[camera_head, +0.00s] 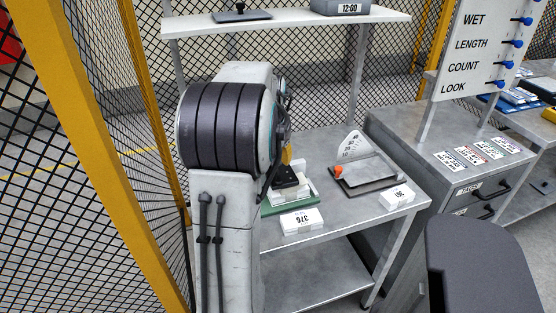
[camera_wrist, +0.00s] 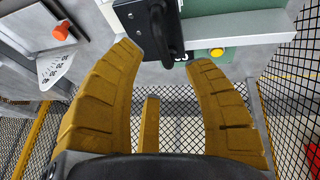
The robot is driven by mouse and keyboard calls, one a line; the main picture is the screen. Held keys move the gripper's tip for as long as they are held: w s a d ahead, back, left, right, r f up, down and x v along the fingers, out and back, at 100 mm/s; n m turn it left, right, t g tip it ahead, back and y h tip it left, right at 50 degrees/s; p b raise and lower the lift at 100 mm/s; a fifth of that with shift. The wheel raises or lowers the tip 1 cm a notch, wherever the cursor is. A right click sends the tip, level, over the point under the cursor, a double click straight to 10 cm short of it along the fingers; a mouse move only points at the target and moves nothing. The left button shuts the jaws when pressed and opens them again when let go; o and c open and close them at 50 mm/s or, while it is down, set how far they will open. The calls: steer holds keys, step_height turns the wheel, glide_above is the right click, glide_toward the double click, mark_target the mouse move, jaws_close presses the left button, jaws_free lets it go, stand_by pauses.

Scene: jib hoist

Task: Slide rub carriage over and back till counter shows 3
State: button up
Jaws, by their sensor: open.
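The rub carriage (camera_head: 287,180), a black block, sits on a pale bed over a green base (camera_head: 280,207) on the bench, partly hidden by my arm. In the wrist view its black upright handle (camera_wrist: 166,30) shows at the top centre. My gripper (camera_wrist: 164,55) is open, its yellow fingers on either side of the handle's near end; I cannot tell whether they touch it. In the head view only a yellow bit of my gripper (camera_head: 287,155) shows, just above the carriage. No counter reading can be made out with certainty.
A white block marked 376 (camera_head: 301,221) lies in front of the base. A plate with an orange knob and a fan-shaped scale (camera_head: 355,147) stands to the right, near another white labelled block (camera_head: 397,197). Yellow-framed mesh fencing (camera_head: 90,150) is at left. A signboard (camera_head: 485,45) stands right.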

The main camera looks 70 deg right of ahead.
steer(key=shift+x, duration=2.55)
steer(key=shift+c, duration=0.2)
jaws_close()
steer(key=shift+a+f, duration=0.1)
steer(key=shift+a, duration=0.1)
